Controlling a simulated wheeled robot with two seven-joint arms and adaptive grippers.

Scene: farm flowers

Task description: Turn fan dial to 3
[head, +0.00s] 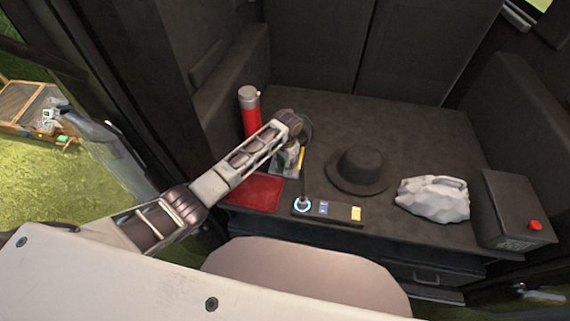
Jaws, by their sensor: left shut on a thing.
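A flat dark control panel (335,212) lies near the front edge of the dark cab console. At its left end is a round dial with a glowing blue-white ring (303,205). My right gripper is not in view.
A red flask (249,112) stands behind my left arm, and a red flat item (256,193) lies left of the panel. A black hat (361,169), a crumpled white bag (434,198) and a black box with a red button (514,209) sit to the right.

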